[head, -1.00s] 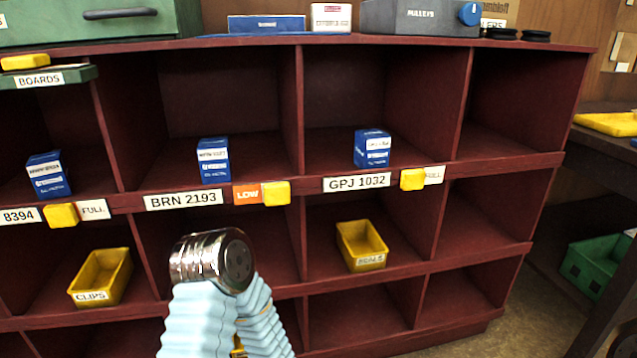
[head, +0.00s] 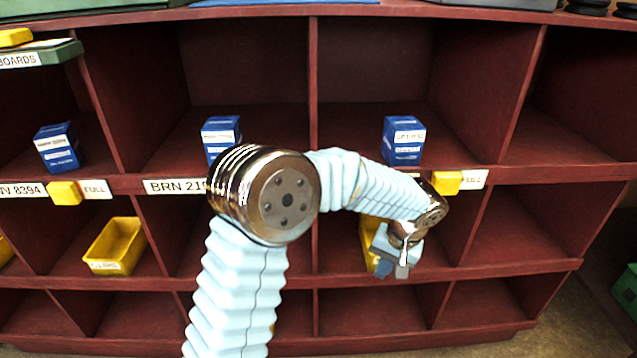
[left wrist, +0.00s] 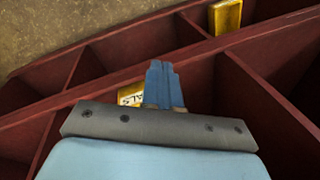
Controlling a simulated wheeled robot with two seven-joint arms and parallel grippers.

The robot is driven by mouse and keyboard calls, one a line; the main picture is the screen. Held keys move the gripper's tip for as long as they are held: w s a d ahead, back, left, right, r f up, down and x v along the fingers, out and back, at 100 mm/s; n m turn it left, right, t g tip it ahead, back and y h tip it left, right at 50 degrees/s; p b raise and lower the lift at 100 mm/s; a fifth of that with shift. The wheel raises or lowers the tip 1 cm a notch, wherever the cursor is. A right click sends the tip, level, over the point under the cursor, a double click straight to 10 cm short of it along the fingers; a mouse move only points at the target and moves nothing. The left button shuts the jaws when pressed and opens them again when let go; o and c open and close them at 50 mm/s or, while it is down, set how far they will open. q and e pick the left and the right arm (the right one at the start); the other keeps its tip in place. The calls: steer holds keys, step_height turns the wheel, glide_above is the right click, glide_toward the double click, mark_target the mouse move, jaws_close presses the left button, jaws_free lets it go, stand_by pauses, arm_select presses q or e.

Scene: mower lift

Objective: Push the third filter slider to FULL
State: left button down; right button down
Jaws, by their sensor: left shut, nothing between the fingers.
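Yellow slider knobs sit along the red shelf's upper front rail. In the head view, one knob (head: 65,193) has a white FULL label (head: 95,189) on its right. Another knob (head: 447,183), at the right, also has a FULL label (head: 473,179) to its right. The slider beside the partly covered BRN label (head: 172,186) is hidden behind my left arm. My left gripper (head: 394,270) is below and left of the right knob, apart from it, in front of a yellow bin. In the left wrist view its blue fingers (left wrist: 163,85) are shut and empty. My right gripper is not visible.
Blue boxes (head: 58,147), (head: 221,133) and (head: 403,140) stand in the upper compartments. A yellow bin (head: 115,246) sits lower left. Another yellow bin (head: 369,240) is partly behind my gripper. The red shelf (head: 400,301) has dividers between compartments. The compartments at the right are empty.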

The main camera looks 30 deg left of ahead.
arm_select(q)
steer(key=s+a+r+n+y, duration=0.1)
steer(key=r+n, duration=0.1)
steer(key=r, duration=0.7)
steer(key=s+a+r+n+y+p, duration=0.1)
steer(key=a+r+n+y, duration=0.1)
steer(key=r, duration=0.8)
steer(key=s+a+r+n+y, duration=0.1)
steer(key=s+a+r+n, duration=0.1)
steer(key=r, duration=0.7)
steer(key=shift+r+n+t+y, duration=0.3)
steer(key=shift+t+y, duration=0.1)
steer(key=shift+a, duration=0.1)
steer(key=s+a+f, duration=0.1)
steer(key=a+f, duration=0.7)
steer(key=a, duration=0.1)
steer(key=shift+s+a, duration=0.15)
steer(key=shift+s, duration=0.1)
